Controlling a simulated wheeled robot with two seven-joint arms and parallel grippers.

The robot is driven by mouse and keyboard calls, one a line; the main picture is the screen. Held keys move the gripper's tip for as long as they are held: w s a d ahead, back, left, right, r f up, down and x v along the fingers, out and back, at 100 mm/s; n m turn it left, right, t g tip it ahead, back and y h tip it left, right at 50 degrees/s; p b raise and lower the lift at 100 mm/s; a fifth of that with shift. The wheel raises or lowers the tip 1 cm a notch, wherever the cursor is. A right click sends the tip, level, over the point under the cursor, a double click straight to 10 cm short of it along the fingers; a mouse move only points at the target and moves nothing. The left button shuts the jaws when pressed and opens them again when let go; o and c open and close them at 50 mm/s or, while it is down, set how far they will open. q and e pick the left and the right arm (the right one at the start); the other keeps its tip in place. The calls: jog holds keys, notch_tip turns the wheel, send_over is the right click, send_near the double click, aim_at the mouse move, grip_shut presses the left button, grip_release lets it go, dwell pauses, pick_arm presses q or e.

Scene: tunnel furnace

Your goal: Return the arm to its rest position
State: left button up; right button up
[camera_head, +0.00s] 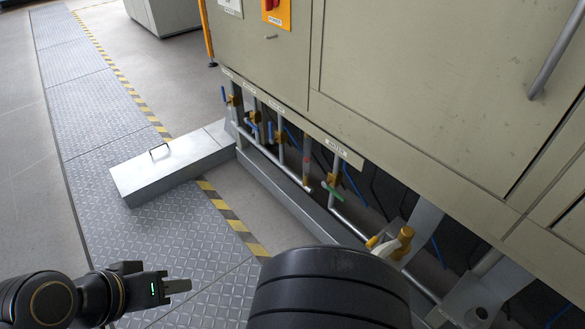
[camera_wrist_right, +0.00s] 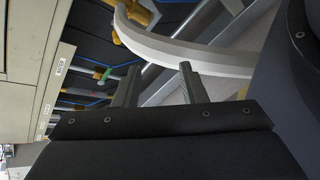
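My left gripper (camera_head: 178,286) is low at the left in the head view, above the metal floor plates. It is seen side-on and its fingers overlap, so I cannot tell whether it is open. It touches nothing that I can see. My right gripper (camera_wrist_right: 158,85) shows in the right wrist view with its two fingers apart and nothing held between them. A pale curved bar (camera_wrist_right: 170,50) passes behind its fingertips; I cannot tell the gap. In the head view the right gripper is hidden by my large black arm link at the bottom middle.
A beige furnace cabinet (camera_head: 400,95) fills the right. Below it run pipes with yellow valves (camera_head: 279,137) and a green-handled valve (camera_head: 333,190). A yellow fitting (camera_head: 399,243) stands beside my arm link. A grey metal box (camera_head: 170,167) juts onto the walkway. Floor at the left is clear.

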jog(key=d+r+m+g+y, duration=0.3)
jog(key=d+r+m+y, duration=0.95)
jog(key=m, duration=0.65)
notch_tip(320, 180, up, 33)
jog(key=a+p, duration=0.1)
jog(key=p, duration=3.2)
jog(key=shift+w+a, duration=0.15)
jog(key=shift+c, duration=0.4)
